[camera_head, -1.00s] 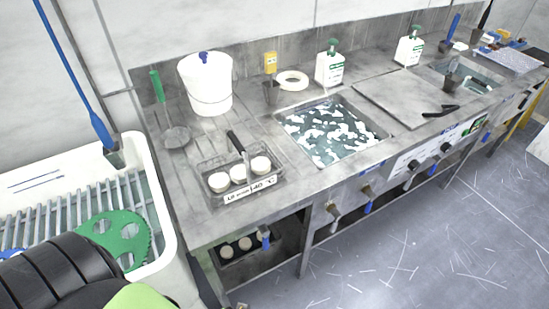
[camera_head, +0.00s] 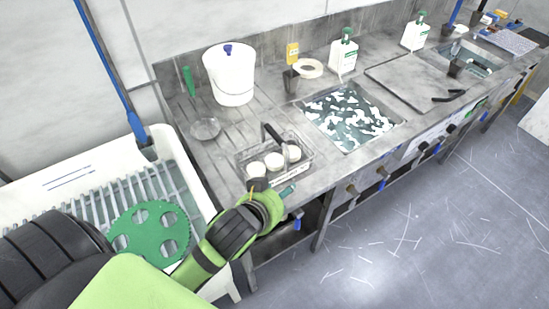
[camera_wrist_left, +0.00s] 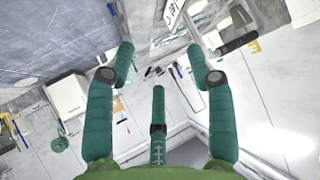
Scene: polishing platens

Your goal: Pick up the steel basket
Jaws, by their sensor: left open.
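The steel basket (camera_head: 288,178) is a low wire basket with a black handle (camera_head: 272,135). It holds white round pieces (camera_head: 275,161) and stands near the front left of the steel bench in the head view. My left gripper (camera_head: 272,190) is at the bench's front edge, just in front of the basket and below its rim. My own wrist hides part of the basket's front. In the left wrist view my left gripper (camera_wrist_left: 161,60) has its teal fingers spread wide with nothing between them. My right gripper is not in view.
A white tub (camera_head: 60,180) with a slatted rack and a green disc (camera_head: 150,232) stands left of the bench. A white bucket (camera_head: 230,78) and a strainer (camera_head: 205,128) are behind the basket. A sunken bath (camera_head: 348,118) lies to its right.

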